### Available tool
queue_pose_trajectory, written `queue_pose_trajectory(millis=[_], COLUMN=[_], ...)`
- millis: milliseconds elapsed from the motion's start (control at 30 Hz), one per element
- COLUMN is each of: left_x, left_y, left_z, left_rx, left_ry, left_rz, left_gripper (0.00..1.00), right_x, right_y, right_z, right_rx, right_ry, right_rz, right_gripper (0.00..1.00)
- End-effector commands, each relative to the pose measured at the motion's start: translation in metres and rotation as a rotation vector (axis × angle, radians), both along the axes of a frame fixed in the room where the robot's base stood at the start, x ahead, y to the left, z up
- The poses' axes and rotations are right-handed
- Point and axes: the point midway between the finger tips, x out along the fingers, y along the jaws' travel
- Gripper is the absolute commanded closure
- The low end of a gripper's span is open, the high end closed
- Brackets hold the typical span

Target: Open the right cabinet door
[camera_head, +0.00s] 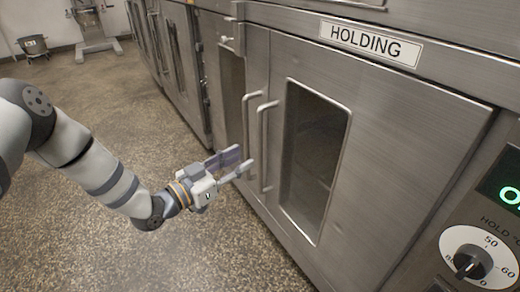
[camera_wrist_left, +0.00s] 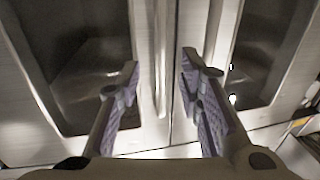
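The right cabinet door (camera_head: 390,150) is a steel door with a dark upright window, under a "HOLDING" label, and it is shut. Its vertical bar handle (camera_head: 264,145) is on its left edge, beside the left door's handle (camera_head: 246,120). My left gripper (camera_head: 244,157) is open and empty, with its fingers pointing at the handles near their lower part. In the left wrist view the open fingers (camera_wrist_left: 161,68) face the doors, with one bar handle (camera_wrist_left: 160,40) showing between them and another (camera_wrist_left: 213,30) beyond the right finger. I cannot tell whether a finger touches a handle. My right gripper is not in view.
A control panel with a dial (camera_head: 470,262) is at the right. More steel cabinets (camera_head: 175,60) run along the wall to the back left. The speckled floor (camera_head: 100,240) is open on the left. A pot (camera_head: 33,45) and a stand (camera_head: 95,28) are far back.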

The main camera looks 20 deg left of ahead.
Motion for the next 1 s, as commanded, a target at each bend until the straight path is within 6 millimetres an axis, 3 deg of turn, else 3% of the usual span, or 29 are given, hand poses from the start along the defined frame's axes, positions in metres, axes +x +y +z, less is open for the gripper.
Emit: queue_pose_trajectory(millis=[100, 300, 667, 800, 1000], left_x=[0.028, 0.06, 0.068, 0.068, 0.068], left_y=[-0.015, -0.03, -0.034, -0.034, -0.034], left_z=[-0.005, -0.004, -0.001, -0.001, -0.001], left_rx=[0.001, 0.001, 0.0, 0.0, 0.0], left_ry=[0.002, 0.003, 0.002, 0.002, 0.002], left_rz=[-0.002, 0.0, 0.001, 0.001, 0.001], left_gripper=[0.67, 0.67, 0.67, 0.99, 1.0], right_x=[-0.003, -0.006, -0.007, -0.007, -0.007], right_y=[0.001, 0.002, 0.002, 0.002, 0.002], right_z=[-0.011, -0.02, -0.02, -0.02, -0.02], right_rx=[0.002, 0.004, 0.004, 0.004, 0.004], right_ry=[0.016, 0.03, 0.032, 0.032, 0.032], right_rz=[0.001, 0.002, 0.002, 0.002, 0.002], right_gripper=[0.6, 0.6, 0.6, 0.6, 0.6])
